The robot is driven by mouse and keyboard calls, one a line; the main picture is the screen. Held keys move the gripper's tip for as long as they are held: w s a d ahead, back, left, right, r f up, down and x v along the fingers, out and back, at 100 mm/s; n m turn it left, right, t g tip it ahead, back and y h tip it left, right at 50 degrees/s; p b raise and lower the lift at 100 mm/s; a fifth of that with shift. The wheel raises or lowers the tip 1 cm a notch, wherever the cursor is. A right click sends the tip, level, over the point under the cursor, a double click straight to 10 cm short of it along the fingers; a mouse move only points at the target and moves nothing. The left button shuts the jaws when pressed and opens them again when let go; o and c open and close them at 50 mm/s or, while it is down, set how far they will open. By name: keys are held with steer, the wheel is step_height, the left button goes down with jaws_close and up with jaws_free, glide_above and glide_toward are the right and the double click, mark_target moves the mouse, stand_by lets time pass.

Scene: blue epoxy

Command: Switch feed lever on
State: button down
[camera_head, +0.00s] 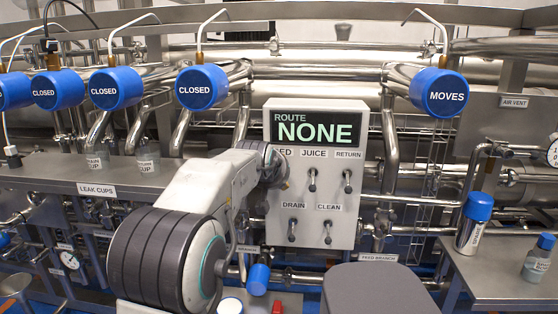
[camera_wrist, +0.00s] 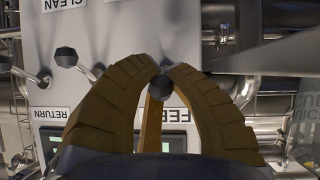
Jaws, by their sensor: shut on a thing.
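The control panel (camera_head: 350,215) is a pale upright box whose screen (camera_head: 315,130) reads "ROUTE NONE". In the head view my arm covers the feed lever and most of its label, and my fingertips are hidden. In the wrist view, turned upside down, my gripper (camera_wrist: 163,70) has its two brown ribbed fingers closed around the dark knob of the feed lever (camera_wrist: 161,87). The FEED label (camera_wrist: 172,115) shows partly behind the fingers. The lever's tilt is hard to tell.
The juice lever (camera_head: 312,180) and return lever (camera_head: 347,182) stand close to the right. The drain lever (camera_head: 292,230) and clean lever (camera_head: 327,232) are below. Blue caps (camera_head: 202,88) reading "CLOSED" hang left; one cap (camera_head: 439,93) reads "MOVES". A blue-capped bottle (camera_head: 474,225) stands right.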

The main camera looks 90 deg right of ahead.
steer(key=shift+w+f+y+p, duration=0.2)
steer(key=shift+y+p, duration=0.4)
steer(key=shift+p, duration=0.8)
steer(key=c, duration=1.5)
jaws_free()
steer(key=shift+r, duration=0.1)
steer(key=shift+c, duration=0.2)
steer(key=o, duration=0.4)
steer(key=shift+r, duration=0.15)
steer(key=shift+s, duration=0.1)
steer(key=shift+r, duration=0.1)
steer(key=v, duration=1.1)
steer(key=shift+a+r, duration=0.2)
steer(key=shift+a, duration=0.2)
